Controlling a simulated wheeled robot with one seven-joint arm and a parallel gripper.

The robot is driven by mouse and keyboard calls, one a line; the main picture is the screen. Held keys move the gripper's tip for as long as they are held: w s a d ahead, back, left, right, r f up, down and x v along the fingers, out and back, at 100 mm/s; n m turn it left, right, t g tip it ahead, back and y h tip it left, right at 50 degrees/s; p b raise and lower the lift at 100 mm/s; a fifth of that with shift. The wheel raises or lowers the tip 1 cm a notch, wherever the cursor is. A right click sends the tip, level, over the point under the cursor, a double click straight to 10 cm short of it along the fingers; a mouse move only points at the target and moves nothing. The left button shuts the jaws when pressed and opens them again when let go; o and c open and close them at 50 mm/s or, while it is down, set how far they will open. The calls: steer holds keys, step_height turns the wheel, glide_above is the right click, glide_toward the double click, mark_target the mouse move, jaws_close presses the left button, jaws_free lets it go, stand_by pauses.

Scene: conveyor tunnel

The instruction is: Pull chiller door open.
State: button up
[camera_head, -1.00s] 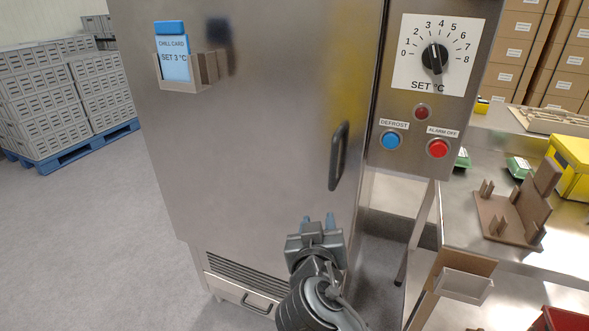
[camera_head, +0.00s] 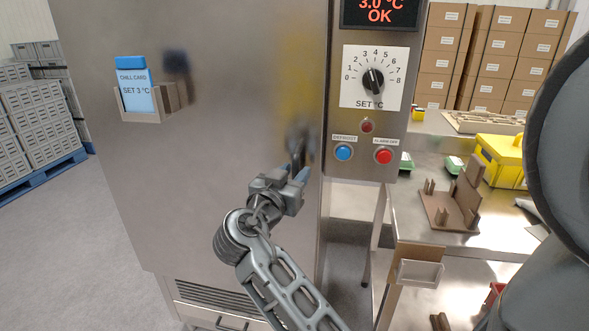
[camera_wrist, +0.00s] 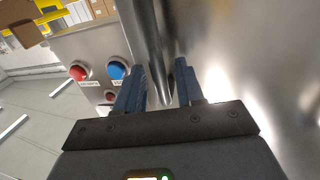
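The chiller door (camera_head: 215,120) is a large steel panel and looks shut. Its upright bar handle (camera_head: 299,143) is near the door's right edge. It also shows in the wrist view (camera_wrist: 153,40), running down from the top between the finger lines. My gripper (camera_head: 293,171) is at the lower part of the handle, partly hiding it. In the wrist view, my gripper's (camera_wrist: 160,68) two blue fingers are spread apart, with the handle's lower end between them. A gap shows beside the handle, so it is not clamped. Whether a finger touches it I cannot tell.
Right of the door is a control panel (camera_head: 347,118) with a dial (camera_head: 373,80), a blue button (camera_head: 343,152) and a red button (camera_head: 383,157). A steel table (camera_head: 405,225) with a brown stand stands at the right. Open floor (camera_head: 60,240) lies at the left.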

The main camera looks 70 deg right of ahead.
steer(key=shift+d, duration=0.55)
jaws_close()
